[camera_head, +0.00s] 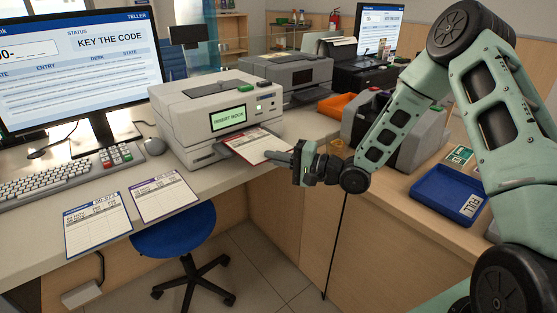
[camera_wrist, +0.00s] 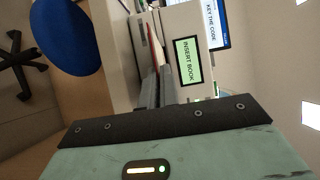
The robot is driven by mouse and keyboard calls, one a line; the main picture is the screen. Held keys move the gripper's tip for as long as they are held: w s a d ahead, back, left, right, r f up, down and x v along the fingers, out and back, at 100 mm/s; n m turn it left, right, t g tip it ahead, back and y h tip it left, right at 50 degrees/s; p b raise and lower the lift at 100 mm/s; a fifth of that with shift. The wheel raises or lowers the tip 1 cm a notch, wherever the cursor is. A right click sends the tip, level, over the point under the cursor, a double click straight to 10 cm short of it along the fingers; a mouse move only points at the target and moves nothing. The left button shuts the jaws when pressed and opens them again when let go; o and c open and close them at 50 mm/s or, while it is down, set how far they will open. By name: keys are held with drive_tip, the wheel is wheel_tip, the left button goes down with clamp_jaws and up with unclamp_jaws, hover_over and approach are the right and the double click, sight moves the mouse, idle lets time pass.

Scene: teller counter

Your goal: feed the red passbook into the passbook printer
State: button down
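The red passbook (camera_head: 258,145) lies open and roughly level, its far end at the front mouth of the passbook printer (camera_head: 205,112). I cannot tell how far its far edge is inside. The printer's green screen reads INSERT BOOK, also in the wrist view (camera_wrist: 187,61). My gripper (camera_head: 285,157) is at the passbook's near right edge and looks shut on it. In the wrist view, the gripper fingers (camera_wrist: 158,88) point at the printer front, with the passbook's thin red edge (camera_wrist: 153,42) ahead of them.
A blue-edged sheet (camera_head: 97,224) and a purple-edged sheet (camera_head: 164,196) lie on the counter's front edge, left of the printer. A blue tray (camera_head: 432,200) is at right. A blue stool (camera_head: 175,235) stands below.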

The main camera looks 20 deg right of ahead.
drive_tip(key=shift+w+a, duration=0.2)
drive_tip(key=shift+w, duration=0.45)
drive_tip(key=shift+w+a, duration=0.25)
drive_tip(key=shift+w, duration=0.35)
drive_tip(key=shift+w+a, duration=0.2)
drive_tip(key=shift+w, duration=0.45)
drive_tip(key=shift+w, duration=0.1)
drive_tip(key=c, duration=1.6)
unclamp_jaws()
drive_tip(key=shift+s+d+p, duration=0.35)
drive_tip(key=shift+s+p, duration=0.05)
drive_tip(key=shift+s, duration=0.7)
drive_tip(key=shift+s+d+p, duration=0.4)
drive_tip(key=shift+s, duration=0.7)
drive_tip(key=shift+s+d+p, duration=0.35)
drive_tip(key=shift+s+p, duration=0.05)
drive_tip(key=shift+s, duration=0.7)
